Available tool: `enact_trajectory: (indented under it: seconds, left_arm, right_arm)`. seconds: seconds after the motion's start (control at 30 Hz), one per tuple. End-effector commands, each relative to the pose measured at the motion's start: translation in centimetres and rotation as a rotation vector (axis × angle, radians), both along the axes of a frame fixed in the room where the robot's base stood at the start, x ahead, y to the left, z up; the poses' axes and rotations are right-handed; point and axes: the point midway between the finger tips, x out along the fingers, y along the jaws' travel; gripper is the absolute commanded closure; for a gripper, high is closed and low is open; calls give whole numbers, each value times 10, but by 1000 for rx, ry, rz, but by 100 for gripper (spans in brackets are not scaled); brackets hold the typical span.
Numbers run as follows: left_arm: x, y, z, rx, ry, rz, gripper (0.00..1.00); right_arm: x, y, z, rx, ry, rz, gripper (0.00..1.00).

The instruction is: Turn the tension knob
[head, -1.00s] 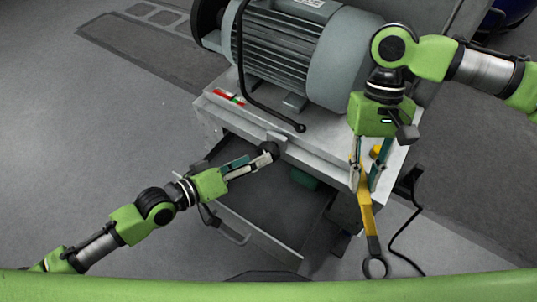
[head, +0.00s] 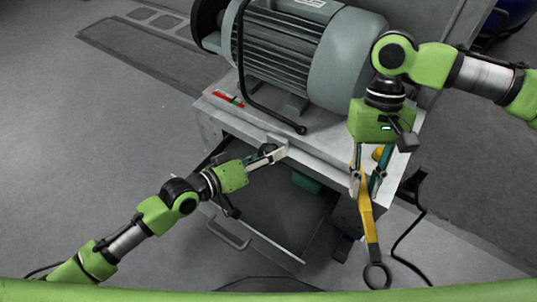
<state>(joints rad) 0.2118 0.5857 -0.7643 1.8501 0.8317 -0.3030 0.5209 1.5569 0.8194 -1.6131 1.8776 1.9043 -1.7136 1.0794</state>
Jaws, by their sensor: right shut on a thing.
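A small dark knob (head: 267,148) sits at the front edge of the grey bench (head: 232,118), taken to be the tension knob. My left gripper (head: 268,158) is at the knob, its fingers apart and partly covering it. Whether they touch it is not clear. My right gripper (head: 366,176) points down at the bench's front right corner, shut on a yellow-handled tool (head: 366,215). The tool hangs down past the bench edge and ends in a dark ring.
A large grey motor (head: 300,50) stands on the bench, with a black bent bar in front of it. An open drawer (head: 270,205) sticks out below the knob. A black cable (head: 404,238) hangs at the right. The floor at the left is clear.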

Motion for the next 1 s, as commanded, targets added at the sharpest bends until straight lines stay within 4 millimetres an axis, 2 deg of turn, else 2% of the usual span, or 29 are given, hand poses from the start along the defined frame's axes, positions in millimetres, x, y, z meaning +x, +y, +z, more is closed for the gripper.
enact_trajectory:
  seconds: [0.33, 0.73, 0.77, 0.8, 1.0]
  left_arm:
    - [0, 1, 4, 92, -57, 2, 80]
    - [0, 1, -1, 114, -76, 1, 80]
    - [0, 1, -1, 114, -76, 1, 53]
    - [0, 1, -1, 114, -76, 1, 43]
    - [0, 1, -1, 113, -75, 1, 41]
  right_arm:
    - [0, 0, 34, 0, 0, 0, 100]
    - [0, 0, 35, 0, 0, 0, 100]
    - [0, 0, 35, 0, 0, 0, 100]
    - [0, 0, 35, 0, 0, 0, 100]
    - [0, 0, 35, 0, 0, 0, 100]
